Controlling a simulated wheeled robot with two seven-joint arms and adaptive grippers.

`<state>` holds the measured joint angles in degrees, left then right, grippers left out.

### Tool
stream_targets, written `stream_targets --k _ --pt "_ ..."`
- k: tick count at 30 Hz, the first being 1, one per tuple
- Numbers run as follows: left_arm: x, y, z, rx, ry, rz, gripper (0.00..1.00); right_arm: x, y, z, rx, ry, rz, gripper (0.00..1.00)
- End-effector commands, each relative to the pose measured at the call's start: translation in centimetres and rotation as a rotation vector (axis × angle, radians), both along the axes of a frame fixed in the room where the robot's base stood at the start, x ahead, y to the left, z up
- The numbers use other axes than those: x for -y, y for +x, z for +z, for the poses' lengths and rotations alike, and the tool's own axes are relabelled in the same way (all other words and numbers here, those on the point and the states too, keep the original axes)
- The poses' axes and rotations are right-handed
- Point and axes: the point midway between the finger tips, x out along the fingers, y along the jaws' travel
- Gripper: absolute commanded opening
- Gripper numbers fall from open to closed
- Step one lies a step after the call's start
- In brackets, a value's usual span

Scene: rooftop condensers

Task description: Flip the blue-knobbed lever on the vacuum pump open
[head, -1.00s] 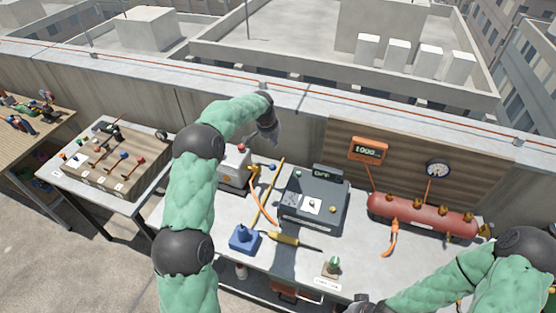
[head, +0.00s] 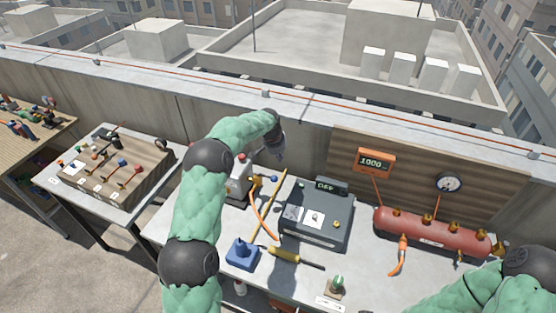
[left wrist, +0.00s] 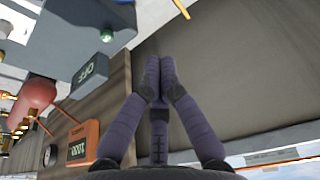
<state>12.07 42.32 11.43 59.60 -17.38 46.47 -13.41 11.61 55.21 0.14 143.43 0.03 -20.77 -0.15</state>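The vacuum pump is the grey box (head: 238,186) on the workbench, partly hidden behind my left arm. A small blue knob (head: 274,178) shows at its right side, beside a brass fitting (head: 257,184); the lever's exact angle is too small to tell. My left gripper (head: 282,154) is above and behind the blue knob, near the wall, and apart from it. In the left wrist view its two dark fingers (left wrist: 160,66) are together, with nothing between them. The knob cannot be made out clearly in that view. My right gripper is out of view; only its arm shows at lower right.
A dark case with an OFF display (head: 318,215) stands right of the pump. A yellow stick (head: 268,205) and orange hose (head: 262,222) lie between them. A red tank (head: 430,232) is at right. A blue block (head: 242,254) and yellow-handled tool (head: 285,254) lie in front.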

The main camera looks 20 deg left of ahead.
Motion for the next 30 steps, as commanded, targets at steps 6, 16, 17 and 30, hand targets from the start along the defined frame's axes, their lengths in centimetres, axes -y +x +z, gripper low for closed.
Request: stream_targets --k 6,16,17,30 --pt "0.2 1.1 -3.9 -0.004 0.0 0.0 0.0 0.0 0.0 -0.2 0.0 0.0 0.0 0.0" --pt "0.4 2.3 -7.7 -0.003 -0.001 0.0 0.0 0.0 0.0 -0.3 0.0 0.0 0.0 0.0" --pt "0.3 2.4 -7.9 -0.002 0.0 0.0 0.0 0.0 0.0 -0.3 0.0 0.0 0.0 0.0" --pt "-0.2 -0.9 -6.9 -0.002 0.0 0.001 0.0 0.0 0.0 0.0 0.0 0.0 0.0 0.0"
